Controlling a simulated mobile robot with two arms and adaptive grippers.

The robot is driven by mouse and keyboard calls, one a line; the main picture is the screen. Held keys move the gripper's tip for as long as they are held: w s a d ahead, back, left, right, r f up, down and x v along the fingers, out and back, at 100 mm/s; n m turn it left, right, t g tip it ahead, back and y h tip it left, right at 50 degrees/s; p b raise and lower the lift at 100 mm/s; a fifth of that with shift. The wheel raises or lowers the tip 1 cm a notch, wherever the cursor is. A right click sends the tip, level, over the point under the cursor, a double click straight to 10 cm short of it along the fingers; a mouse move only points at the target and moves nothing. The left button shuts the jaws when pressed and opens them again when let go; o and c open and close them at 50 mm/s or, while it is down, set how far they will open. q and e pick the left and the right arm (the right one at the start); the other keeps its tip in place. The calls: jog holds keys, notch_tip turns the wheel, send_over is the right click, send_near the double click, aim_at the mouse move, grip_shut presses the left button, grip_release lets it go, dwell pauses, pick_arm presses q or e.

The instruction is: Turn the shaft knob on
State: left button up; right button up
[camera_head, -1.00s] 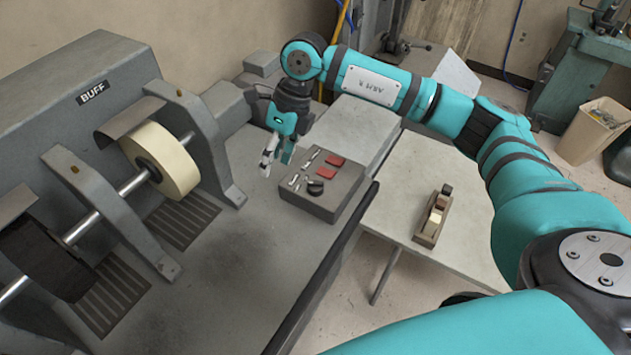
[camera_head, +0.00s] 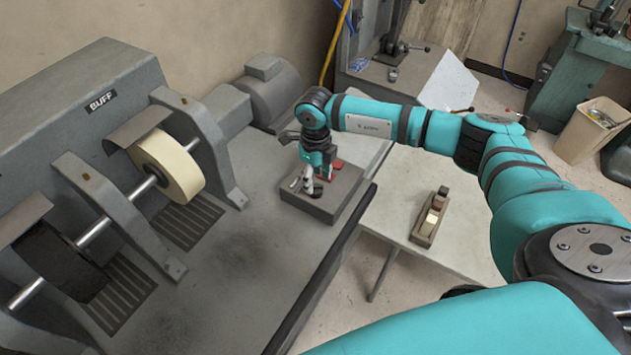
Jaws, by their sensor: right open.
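The grey control box (camera_head: 318,209) sits on the machine's bench near its right edge. Red switches (camera_head: 338,164) show at its back, partly covered by my arm. My right gripper (camera_head: 309,184) points down over the box's front half, with its fingers open. A dark round knob (camera_head: 318,190) shows only in part at the fingertips, close to the front of the box top. I cannot tell whether the fingers touch it. My left gripper is not in view.
The buffing machine (camera_head: 125,87) with a cream wheel (camera_head: 172,171) and a dark wheel stands at the left. A side table (camera_head: 405,215) at the right holds a small wooden block tool (camera_head: 430,218). The bench left of the box is clear.

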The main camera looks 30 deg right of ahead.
aim_at(315, 185)
jog(key=shift+f, duration=1.85)
jog(key=c, duration=0.9)
